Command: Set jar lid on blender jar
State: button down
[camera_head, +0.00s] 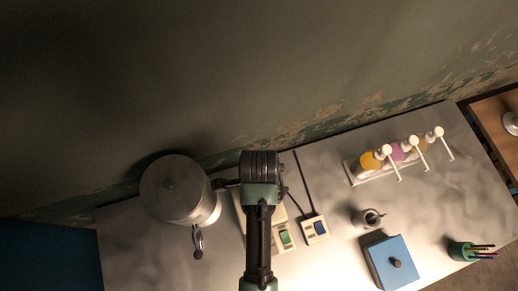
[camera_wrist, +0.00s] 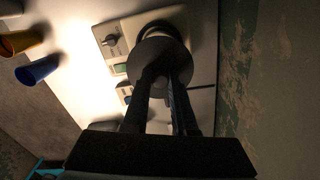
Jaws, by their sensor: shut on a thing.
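In the wrist view, my gripper (camera_wrist: 160,82) is shut on a dark round jar lid (camera_wrist: 150,56), holding it near the lid's middle. Just beyond the lid, a dark rounded rim (camera_wrist: 168,29) shows, likely the blender jar, mostly hidden by the lid. I cannot tell whether lid and rim touch. A pale base with a knob and green display (camera_wrist: 113,45) lies behind them. In the head view, my arm covers the lid and jar; the pale base with its green display (camera_head: 285,238) shows beside my arm.
A large lidded metal pot (camera_head: 172,192) stands left of my arm. A small unit with a blue display (camera_head: 315,229) is on the right. Further right are a bottle rack (camera_head: 385,171), small grey pot (camera_head: 369,218), blue box (camera_head: 388,262) and green pencil cup (camera_head: 463,250). The wall is close behind.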

jog(key=c, duration=0.6)
grip_release()
jog(key=shift+c, duration=0.2)
jog(key=shift+o, duration=0.2)
jog(key=o, duration=0.4)
jog(key=shift+o, duration=0.2)
jog(key=shift+r, duration=0.1)
jog(key=shift+r, duration=2.9)
